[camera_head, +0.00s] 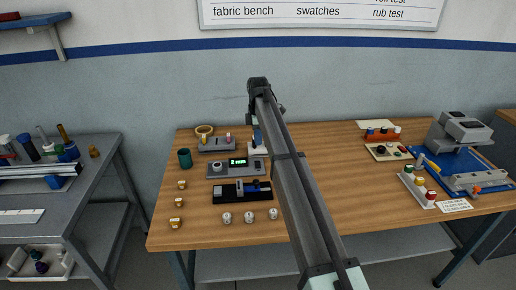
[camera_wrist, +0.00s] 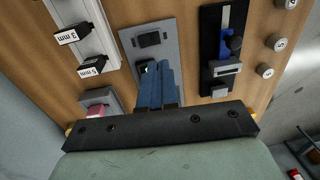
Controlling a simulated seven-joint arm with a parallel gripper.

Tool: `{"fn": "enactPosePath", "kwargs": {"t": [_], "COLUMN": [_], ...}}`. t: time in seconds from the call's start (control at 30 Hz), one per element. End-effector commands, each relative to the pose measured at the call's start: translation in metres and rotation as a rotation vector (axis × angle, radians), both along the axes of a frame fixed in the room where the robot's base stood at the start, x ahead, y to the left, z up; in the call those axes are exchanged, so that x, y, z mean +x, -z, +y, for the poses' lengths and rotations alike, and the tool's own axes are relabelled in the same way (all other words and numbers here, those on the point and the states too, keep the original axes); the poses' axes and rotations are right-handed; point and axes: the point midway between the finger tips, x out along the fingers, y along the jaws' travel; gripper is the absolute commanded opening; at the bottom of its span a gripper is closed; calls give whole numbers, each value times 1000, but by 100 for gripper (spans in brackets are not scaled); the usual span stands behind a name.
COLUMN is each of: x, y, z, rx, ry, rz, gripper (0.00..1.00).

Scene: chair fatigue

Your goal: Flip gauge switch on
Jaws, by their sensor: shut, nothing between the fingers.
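The gauge is likely the grey panel with a lit green display (camera_head: 237,166) on the wooden bench, with a round knob at its left end. In the wrist view the grey panel (camera_wrist: 172,45) lies under my gripper (camera_wrist: 157,66), with a dark rectangular part near its top end. My blue fingers are shut together and empty, pointing at the panel. The fingers hide part of the panel.
A black fixture with a blue slide (camera_wrist: 224,40) lies beside the panel. A white rack with black tags (camera_wrist: 82,40) and a pink-topped block (camera_wrist: 101,100) are on the other side. Several white discs (camera_head: 249,217) lie in front.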

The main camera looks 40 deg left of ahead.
Motion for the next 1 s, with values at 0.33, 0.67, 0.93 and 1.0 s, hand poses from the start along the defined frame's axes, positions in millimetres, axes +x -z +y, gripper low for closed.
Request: {"fn": "enactPosePath", "kwargs": {"t": [0.33,0.67,0.93,1.0], "x": [-3,-3,-3,-1], "y": [-31,-32,-32,-31], "z": [-3,-3,-3,-5], "rx": [0,-1,-1,0], "ry": [0,0,0,5], "rz": [0,1,1,0], "gripper": [0,0,0,0]}}
